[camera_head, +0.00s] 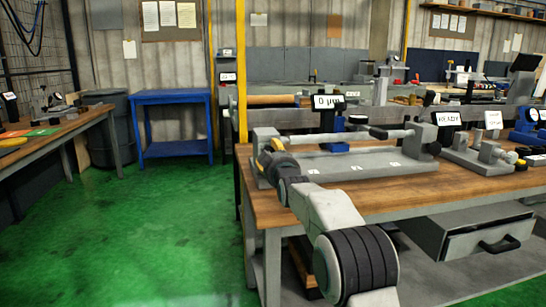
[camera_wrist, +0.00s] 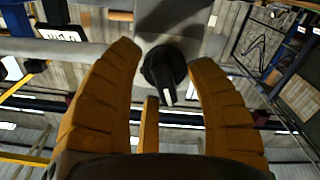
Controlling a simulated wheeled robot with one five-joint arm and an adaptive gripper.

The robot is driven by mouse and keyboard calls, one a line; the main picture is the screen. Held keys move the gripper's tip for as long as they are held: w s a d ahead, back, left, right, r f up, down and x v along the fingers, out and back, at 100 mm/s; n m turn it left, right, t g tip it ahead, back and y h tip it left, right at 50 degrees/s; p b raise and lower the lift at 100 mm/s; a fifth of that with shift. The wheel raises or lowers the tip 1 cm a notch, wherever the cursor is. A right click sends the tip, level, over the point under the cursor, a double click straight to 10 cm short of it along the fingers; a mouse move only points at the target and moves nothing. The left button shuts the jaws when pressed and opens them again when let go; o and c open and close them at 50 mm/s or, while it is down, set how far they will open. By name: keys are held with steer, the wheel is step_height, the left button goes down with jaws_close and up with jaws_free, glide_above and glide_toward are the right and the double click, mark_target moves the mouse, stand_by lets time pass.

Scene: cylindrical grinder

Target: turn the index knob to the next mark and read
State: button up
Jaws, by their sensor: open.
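The black index knob (camera_wrist: 163,68) is in the wrist view, mounted on a grey block (camera_wrist: 170,20), with a pale line along its pointer. The orange fingers of my gripper (camera_wrist: 168,62) are open on both sides of the knob; a third finger shows below it. I cannot tell whether any finger touches it. In the head view my gripper (camera_head: 275,148) is at the left end of the grey bench device (camera_head: 350,165) and hides the knob. A display reading "0 µm" (camera_head: 328,101) stands behind the device's bar.
The device sits on a wooden bench (camera_head: 420,193) with a grey drawer (camera_head: 480,235) below. A sign reading "READY" (camera_head: 446,118) and another small fixture (camera_head: 480,153) stand to the right. The green floor (camera_head: 180,220) at left is clear, with a blue table (camera_head: 172,97) behind.

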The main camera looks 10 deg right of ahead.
steer(key=shift+o, duration=0.4)
jaws_close()
steer(key=shift+f+m, duration=0.1)
steer(key=shift+m, duration=0.2)
steer(key=m+b, duration=0.1)
steer(key=m, duration=0.2)
steer(key=shift+m, duration=0.3)
steer(key=shift+a+f+m+b, duration=0.15)
steer(key=shift+m+b, duration=0.2)
steer(key=shift+m, duration=1.85)
